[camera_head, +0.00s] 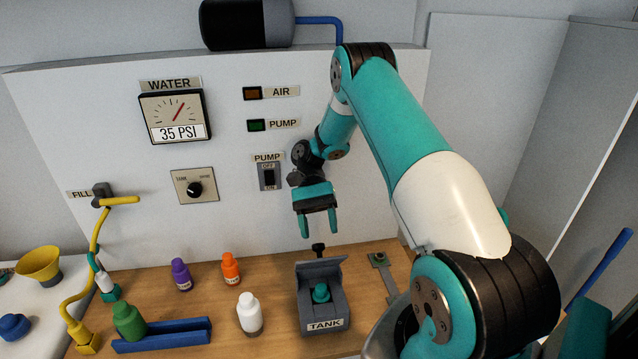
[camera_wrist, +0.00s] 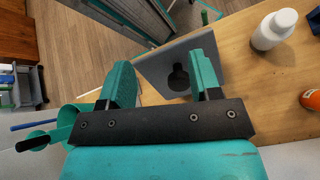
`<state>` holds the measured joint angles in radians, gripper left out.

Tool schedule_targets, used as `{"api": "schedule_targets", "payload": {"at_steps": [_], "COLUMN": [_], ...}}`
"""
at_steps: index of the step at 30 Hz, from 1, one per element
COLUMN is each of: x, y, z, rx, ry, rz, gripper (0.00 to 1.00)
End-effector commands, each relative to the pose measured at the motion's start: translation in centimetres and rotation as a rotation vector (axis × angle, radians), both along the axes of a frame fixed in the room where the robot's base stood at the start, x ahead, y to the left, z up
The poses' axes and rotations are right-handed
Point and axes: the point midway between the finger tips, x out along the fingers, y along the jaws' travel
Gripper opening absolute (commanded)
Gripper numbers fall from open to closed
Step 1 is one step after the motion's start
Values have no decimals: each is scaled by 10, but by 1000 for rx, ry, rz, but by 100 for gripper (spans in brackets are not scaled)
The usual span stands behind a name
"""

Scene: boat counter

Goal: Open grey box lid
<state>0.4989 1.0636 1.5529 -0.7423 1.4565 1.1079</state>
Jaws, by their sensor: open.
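The grey box (camera_head: 324,325) marked TANK stands on the wooden counter. Its grey lid (camera_head: 320,268) looks raised at the back, with a black knob (camera_head: 318,248) on it. A teal cap (camera_head: 321,293) shows inside the box. My gripper (camera_head: 319,224) is open and empty, pointing down a little above the knob and near the wall panel. In the wrist view, my gripper's fingers (camera_wrist: 163,72) stand apart, with the grey lid (camera_wrist: 152,68) and its dark knob (camera_wrist: 178,78) beyond and between them. Contact with the lid does not show.
A white bottle (camera_head: 249,314) stands left of the box, with orange (camera_head: 231,268) and purple (camera_head: 181,274) bottles behind. A blue tray (camera_head: 165,336) and green bottle (camera_head: 128,321) are further left. A metal bracket (camera_head: 381,268) is at the right. The white panel (camera_head: 225,175) rises behind.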

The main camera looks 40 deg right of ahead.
Motion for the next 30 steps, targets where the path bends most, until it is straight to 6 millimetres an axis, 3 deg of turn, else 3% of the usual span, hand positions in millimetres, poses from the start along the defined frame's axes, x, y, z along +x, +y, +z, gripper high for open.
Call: {"api": "schedule_targets", "payload": {"at_steps": [1,3,12,19,30], "x": [0,0,0,-1,0], "y": [-1,-1,0,0,0], "z": [20,42,108,132,135], "rx": [-1,1,0,0,0], "ry": [-1,-1,1,3,3], "rz": [-2,-2,-1,-1,-1], "gripper": [58,58,58,58,58]}}
